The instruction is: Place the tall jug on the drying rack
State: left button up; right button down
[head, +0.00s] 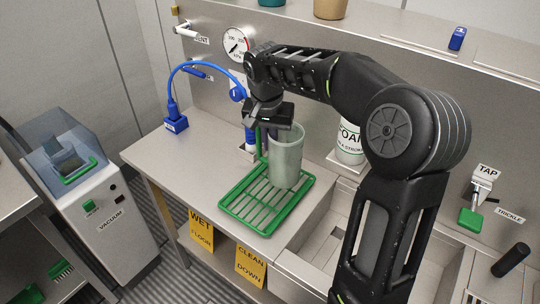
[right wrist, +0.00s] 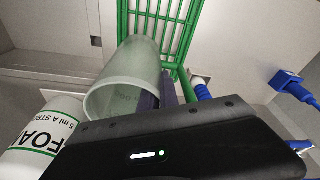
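The tall jug (head: 287,160) is pale green and translucent. It is upright over the right part of the green drying rack (head: 235,207); I cannot tell whether its base touches the slats. In the right wrist view, the jug (right wrist: 122,85) shows its open mouth toward the camera, with the rack (right wrist: 160,20) behind it. My right gripper (head: 267,136) is at the jug's left side near the rim, and its dark fingers (right wrist: 166,92) seem closed on the jug's side there. The exact contact is partly hidden. My left gripper is not in view.
A FOAM bottle (head: 350,142) stands right of the jug, behind my right arm. A blue hose fixture (head: 176,122) is at the back left of the steel counter (head: 170,155). A sink basin (head: 318,235) lies right of the rack. The counter left of the rack is clear.

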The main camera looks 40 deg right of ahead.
jog(key=shift+f, duration=0.15)
jog(key=shift+s+a+p+x, duration=0.15)
jog(key=shift+x, duration=0.8)
jog(key=shift+s+a+p+x, duration=0.1)
jog(key=shift+a+p+x, duration=0.05)
jog(key=shift+x, duration=0.75)
jog(key=shift+f, duration=0.1)
jog(key=shift+f, duration=0.15)
jog(key=c, duration=1.6)
grip_release()
